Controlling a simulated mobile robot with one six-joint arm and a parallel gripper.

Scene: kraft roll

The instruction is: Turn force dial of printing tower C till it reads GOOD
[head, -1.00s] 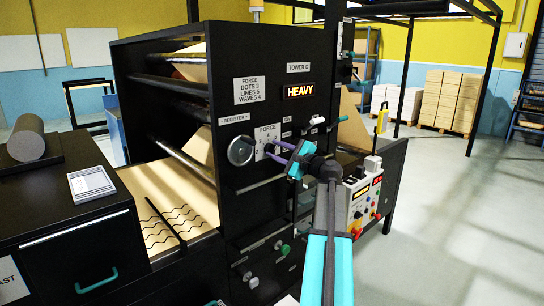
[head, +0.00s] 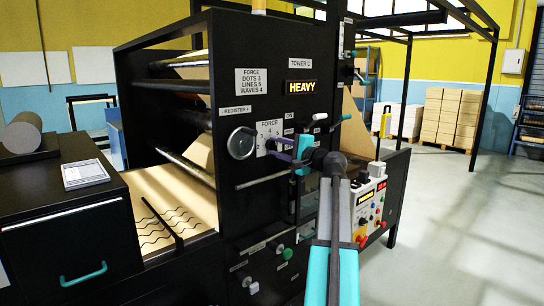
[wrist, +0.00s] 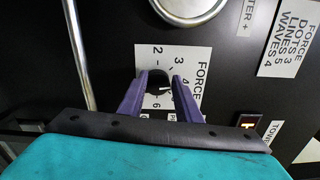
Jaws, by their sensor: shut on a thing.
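Printing tower C (head: 300,64) is a black machine. Its display (head: 301,88) reads HEAVY in amber. The force dial's white plate (head: 268,127) is marked FORCE with numbers around it. It also shows in the wrist view (wrist: 192,60), where 2, 3, 4 and 6 are legible. The dark dial knob (wrist: 159,78) lies between the two purple fingers of my gripper (wrist: 161,84), which is shut on it. In the head view my gripper (head: 276,153) reaches the dial from the right and covers much of it. The dial's exact setting is unclear.
A sign (head: 251,81) lists dots 3, lines 5, waves 4. The paper web (head: 172,195) carries wavy lines. A round register knob (head: 241,143) sits left of the dial. A control box (head: 366,205) with buttons stands to the right. Open floor lies further right.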

